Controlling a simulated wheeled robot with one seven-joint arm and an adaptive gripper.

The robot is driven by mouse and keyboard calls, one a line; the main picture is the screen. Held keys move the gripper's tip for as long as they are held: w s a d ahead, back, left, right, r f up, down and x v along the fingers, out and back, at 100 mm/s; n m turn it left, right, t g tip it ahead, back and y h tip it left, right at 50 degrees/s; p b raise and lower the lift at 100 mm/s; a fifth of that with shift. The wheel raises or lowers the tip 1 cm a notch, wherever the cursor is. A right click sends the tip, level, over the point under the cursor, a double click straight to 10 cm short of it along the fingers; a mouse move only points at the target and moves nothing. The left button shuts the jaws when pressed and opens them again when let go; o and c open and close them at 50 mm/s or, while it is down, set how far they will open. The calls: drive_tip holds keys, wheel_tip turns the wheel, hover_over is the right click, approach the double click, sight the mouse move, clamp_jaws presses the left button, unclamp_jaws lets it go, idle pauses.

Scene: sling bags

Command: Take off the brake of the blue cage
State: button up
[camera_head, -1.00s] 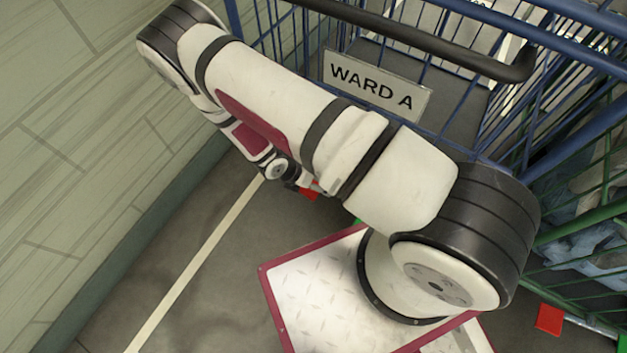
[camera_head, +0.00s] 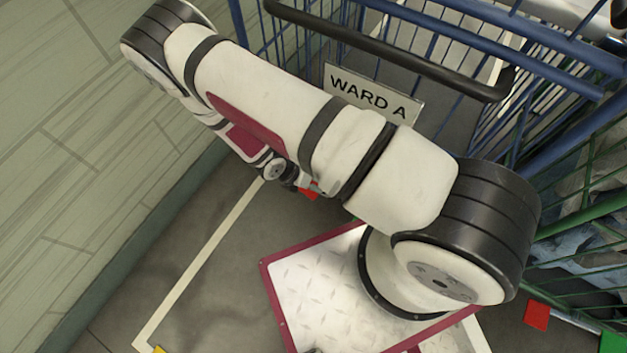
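The blue cage (camera_head: 440,18) is a blue wire cart at the top of the head view, with a dark push handle (camera_head: 400,45) and a "WARD A" sign (camera_head: 372,93). A small red part (camera_head: 308,192) shows low at the cage's near side, partly hidden by my arm; it may be the brake pedal. My arm crosses the view, and its far end reaches down beside that red part. My gripper (camera_head: 305,184) is small there and mostly hidden. Whether it touches the red part or is open cannot be made out.
A green wire cage (camera_head: 590,215) with grey-blue bundles stands at the right, with a red part (camera_head: 537,314) and a green part (camera_head: 614,342) near the floor. A wall (camera_head: 70,150) runs along the left. Grey floor with a pale line (camera_head: 205,258) lies between.

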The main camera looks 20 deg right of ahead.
drive_tip(key=shift+s+a+r+p, duration=0.15)
drive_tip(key=shift+s+r+p, duration=0.15)
drive_tip(key=shift+r+p, duration=0.35)
drive_tip(key=shift+s+a+r+p, duration=0.2)
drive_tip(key=shift+s+r+p, duration=0.1)
drive_tip(key=shift+r+p, duration=0.4)
drive_tip(key=shift+s+a+r+p, duration=0.15)
drive_tip(key=shift+s+r+p, duration=0.15)
drive_tip(key=shift+r+p, duration=0.35)
drive_tip(key=shift+r, duration=0.15)
drive_tip(key=v, duration=1.2)
